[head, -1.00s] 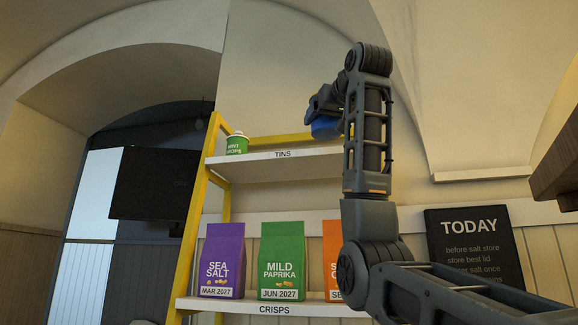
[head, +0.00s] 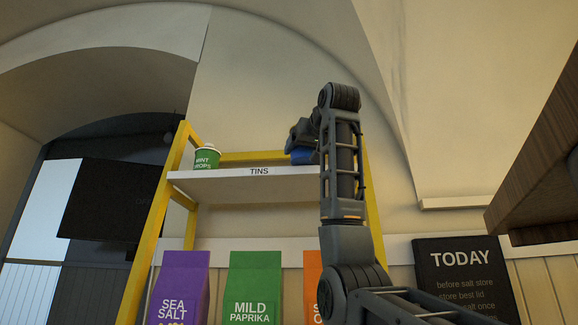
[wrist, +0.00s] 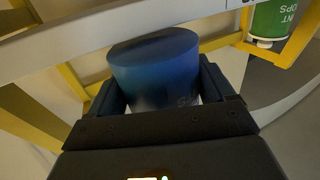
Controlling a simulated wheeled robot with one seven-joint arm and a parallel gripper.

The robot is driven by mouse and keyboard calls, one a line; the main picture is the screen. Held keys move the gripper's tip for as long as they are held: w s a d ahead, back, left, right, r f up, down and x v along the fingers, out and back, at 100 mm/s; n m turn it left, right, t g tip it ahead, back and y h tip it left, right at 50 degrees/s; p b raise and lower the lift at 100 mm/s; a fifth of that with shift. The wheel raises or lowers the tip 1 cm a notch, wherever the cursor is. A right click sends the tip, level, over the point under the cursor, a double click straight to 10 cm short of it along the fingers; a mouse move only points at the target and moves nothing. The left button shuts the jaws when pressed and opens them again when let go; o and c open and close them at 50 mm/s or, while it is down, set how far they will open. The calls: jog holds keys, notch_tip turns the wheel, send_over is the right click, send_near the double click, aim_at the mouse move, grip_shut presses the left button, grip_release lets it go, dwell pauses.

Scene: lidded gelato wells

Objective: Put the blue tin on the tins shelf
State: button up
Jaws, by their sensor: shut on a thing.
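The blue tin (wrist: 155,72) is between the two fingers of my gripper (wrist: 165,95) in the wrist view, and the gripper is shut on it. In the head view only part of the blue tin (head: 303,156) shows, beside my gripper (head: 300,140) and partly behind my arm. The tin is at about the height of the tins shelf (head: 240,185), near its right end. I cannot tell whether it touches the shelf. The shelf is white with a TINS label on its front edge.
A green mint drops tin (head: 206,158) stands at the shelf's left end; it also shows in the wrist view (wrist: 270,20). The shelf's middle is clear. Yellow frame posts (head: 165,210) bound the unit. A wooden ledge (head: 530,175) juts in at right.

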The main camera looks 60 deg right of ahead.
jog(key=p+x, duration=0.3)
jog(key=x, duration=0.8)
jog(key=shift+p, duration=0.5)
jog(key=shift+f, duration=0.2)
jog(key=shift+f, duration=0.15)
jog(key=o, duration=0.9)
jog(key=shift+r, duration=0.35)
jog(key=b+v, duration=0.4)
jog(key=v, duration=0.8)
jog(key=shift+f, duration=0.1)
